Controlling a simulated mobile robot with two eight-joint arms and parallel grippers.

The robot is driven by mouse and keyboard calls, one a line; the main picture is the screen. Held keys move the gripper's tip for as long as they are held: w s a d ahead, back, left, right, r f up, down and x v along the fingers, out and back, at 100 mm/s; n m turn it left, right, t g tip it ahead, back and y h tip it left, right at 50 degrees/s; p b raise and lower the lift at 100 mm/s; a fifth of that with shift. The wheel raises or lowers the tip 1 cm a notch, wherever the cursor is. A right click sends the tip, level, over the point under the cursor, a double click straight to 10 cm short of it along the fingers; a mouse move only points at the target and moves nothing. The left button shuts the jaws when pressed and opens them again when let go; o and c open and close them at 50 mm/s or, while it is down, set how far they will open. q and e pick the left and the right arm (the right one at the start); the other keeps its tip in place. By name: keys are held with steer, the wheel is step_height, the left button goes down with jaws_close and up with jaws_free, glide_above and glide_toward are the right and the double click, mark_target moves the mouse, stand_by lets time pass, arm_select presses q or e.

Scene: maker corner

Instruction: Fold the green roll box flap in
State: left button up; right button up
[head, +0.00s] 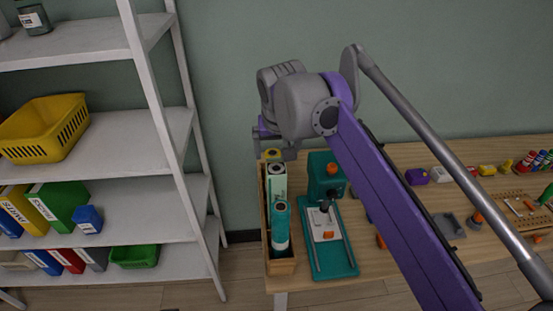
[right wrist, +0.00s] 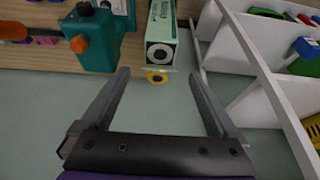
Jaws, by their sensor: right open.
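The green roll box (head: 277,183) is pale green with printed marks and lies lengthwise in a narrow wooden tray (head: 281,267) at the left end of the table. In the right wrist view the roll box (right wrist: 163,12) turns its open end toward me, with a white roll and dark core inside. A thin pale strip at the edge of that end may be the flap; its angle is unclear. My right gripper (right wrist: 160,74) is open and empty, its fingers spread either side of the box's end, apart from it. The right gripper also shows in the head view (head: 273,148). My left gripper is out of view.
A yellow roll (right wrist: 157,77) and a teal roll (head: 281,228) share the tray area. A teal tool with an orange knob (head: 326,176) stands close beside it. A white shelf (head: 155,225) is to the left. Small tools lie farther right on the table.

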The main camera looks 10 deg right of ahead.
mark_target(276, 158)
steer(key=shift+x, duration=1.9)
steer(key=c, duration=1.4)
steer(key=shift+s+f+t+b, duration=0.5)
steer(key=shift+s+t+b, duration=0.1)
steer(key=shift+t, duration=0.6)
steer(key=shift+w, duration=0.1)
steer(key=o, duration=1.4)
